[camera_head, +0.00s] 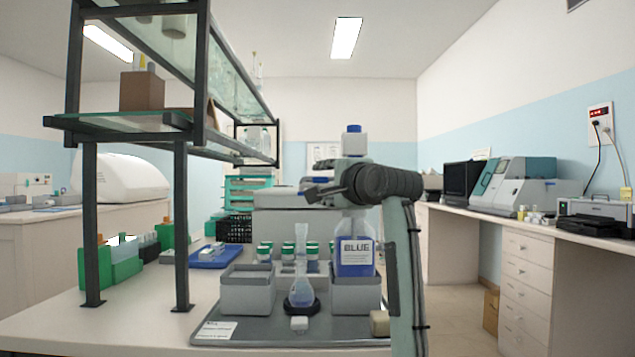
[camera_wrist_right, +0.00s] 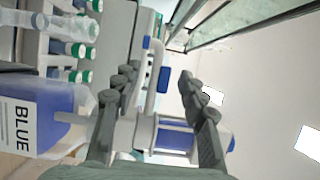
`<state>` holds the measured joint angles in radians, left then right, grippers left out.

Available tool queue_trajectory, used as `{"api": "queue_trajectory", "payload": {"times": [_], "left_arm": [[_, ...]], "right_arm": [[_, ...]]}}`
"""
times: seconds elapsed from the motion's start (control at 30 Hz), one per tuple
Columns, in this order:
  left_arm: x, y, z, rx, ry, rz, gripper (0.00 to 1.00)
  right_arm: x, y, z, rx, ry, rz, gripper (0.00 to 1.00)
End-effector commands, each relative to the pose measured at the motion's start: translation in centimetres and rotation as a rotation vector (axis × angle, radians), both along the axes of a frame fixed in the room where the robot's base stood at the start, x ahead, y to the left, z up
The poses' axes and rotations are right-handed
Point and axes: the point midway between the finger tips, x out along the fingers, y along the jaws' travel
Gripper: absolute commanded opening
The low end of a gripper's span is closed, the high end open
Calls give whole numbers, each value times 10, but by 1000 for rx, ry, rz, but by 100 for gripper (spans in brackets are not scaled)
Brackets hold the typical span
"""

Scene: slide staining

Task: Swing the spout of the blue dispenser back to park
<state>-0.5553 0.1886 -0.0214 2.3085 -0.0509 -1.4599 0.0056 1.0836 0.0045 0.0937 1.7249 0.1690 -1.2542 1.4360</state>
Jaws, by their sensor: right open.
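The blue dispenser (camera_head: 355,255) is a bottle of blue liquid labelled BLUE. It stands upright in the right grey holder, with a white head and blue cap above. In the right wrist view the dispenser's blue-and-white upper part (camera_wrist_right: 165,135) lies across the space between the fingers. The spout (camera_wrist_right: 158,55), a bent white tube with blue parts, runs from the head toward the top of that view, beyond the fingertips. My right gripper (camera_wrist_right: 160,78) is open around the spout side of the head; contact cannot be told. In the head view my right gripper (camera_head: 318,192) partly hides the head. My left gripper is out of view.
A flask (camera_head: 301,290) stands on a black base left of the dispenser, beside an empty-looking grey holder (camera_head: 248,290). Several green-capped bottles (camera_head: 288,250) stand behind. A dark-framed shelf (camera_head: 180,225) rises at left. The tray's front (camera_head: 270,333) is mostly clear.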

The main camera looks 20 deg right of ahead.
Motion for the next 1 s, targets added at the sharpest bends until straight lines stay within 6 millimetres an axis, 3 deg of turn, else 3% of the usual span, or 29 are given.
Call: {"api": "queue_trajectory", "payload": {"times": [0.2,0.47,0.8,1.0], "left_arm": [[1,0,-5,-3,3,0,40],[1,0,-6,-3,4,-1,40],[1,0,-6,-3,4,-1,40],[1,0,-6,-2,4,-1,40]], "right_arm": [[19,2,1,0,-1,0,42],[21,2,0,0,-1,0,42],[21,2,0,0,-1,0,2],[21,2,0,0,-1,0,0]]}}
